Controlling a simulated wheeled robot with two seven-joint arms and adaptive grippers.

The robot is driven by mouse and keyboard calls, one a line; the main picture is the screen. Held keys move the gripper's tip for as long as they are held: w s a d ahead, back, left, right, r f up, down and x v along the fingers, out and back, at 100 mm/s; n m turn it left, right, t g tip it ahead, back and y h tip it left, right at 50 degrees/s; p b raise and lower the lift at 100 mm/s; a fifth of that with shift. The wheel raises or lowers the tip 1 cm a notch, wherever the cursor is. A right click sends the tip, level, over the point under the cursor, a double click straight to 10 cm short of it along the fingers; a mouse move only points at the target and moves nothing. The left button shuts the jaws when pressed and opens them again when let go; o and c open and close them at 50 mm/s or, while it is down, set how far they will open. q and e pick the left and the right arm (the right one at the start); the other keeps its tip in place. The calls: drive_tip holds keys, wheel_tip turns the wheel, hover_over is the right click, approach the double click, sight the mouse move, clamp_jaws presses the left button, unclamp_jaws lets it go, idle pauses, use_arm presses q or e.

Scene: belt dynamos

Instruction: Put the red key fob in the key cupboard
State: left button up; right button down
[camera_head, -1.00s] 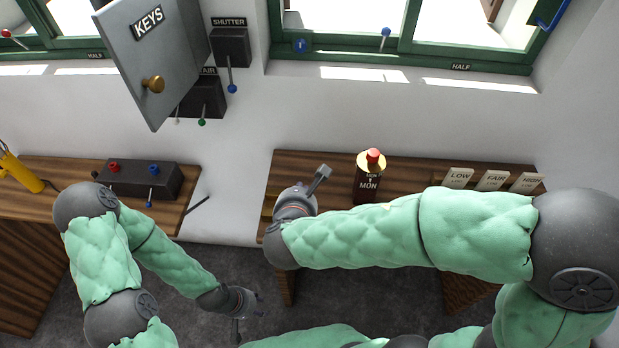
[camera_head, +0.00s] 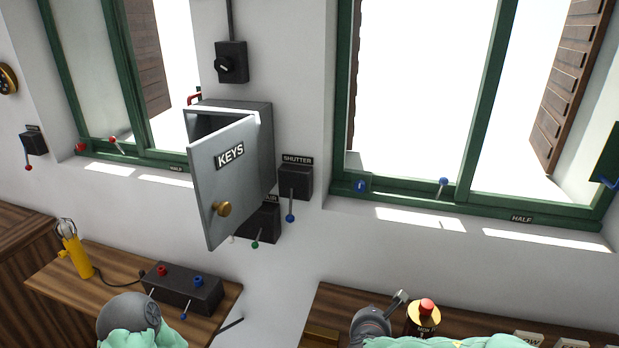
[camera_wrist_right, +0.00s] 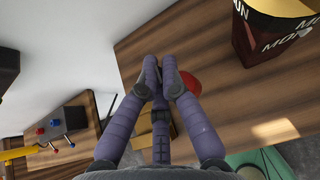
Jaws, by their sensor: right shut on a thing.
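The grey key cupboard (camera_head: 262,125) hangs on the wall between the windows. Its door (camera_head: 228,185), marked KEYS with a brass knob, stands open toward me, and its inside is mostly hidden. In the right wrist view, my right gripper (camera_wrist_right: 161,78) has its purple fingers closed together, with the red key fob (camera_wrist_right: 190,84) showing at the right finger. The gripper is above the wooden desk, below and right of the cupboard. The fob is mostly hidden by the fingers. My left gripper is out of view; only part of that arm shows at the bottom left.
A dark MON tin (camera_wrist_right: 262,48) stands on the right desk (camera_wrist_right: 222,85) beside my right gripper. The left desk holds a switch box (camera_head: 183,288) and a yellow device (camera_head: 78,258). SHUTTER lever box (camera_head: 296,182) sits right of the cupboard.

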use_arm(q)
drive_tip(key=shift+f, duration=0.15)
use_arm(e)
drive_tip(key=d, duration=0.1)
drive_tip(key=w+d+f, duration=0.1)
drive_tip(key=d, duration=0.1)
drive_tip(key=shift+w+f, duration=0.25)
drive_tip(key=shift+w, duration=0.1)
drive_tip(key=shift+a, duration=0.1)
idle(0.4)
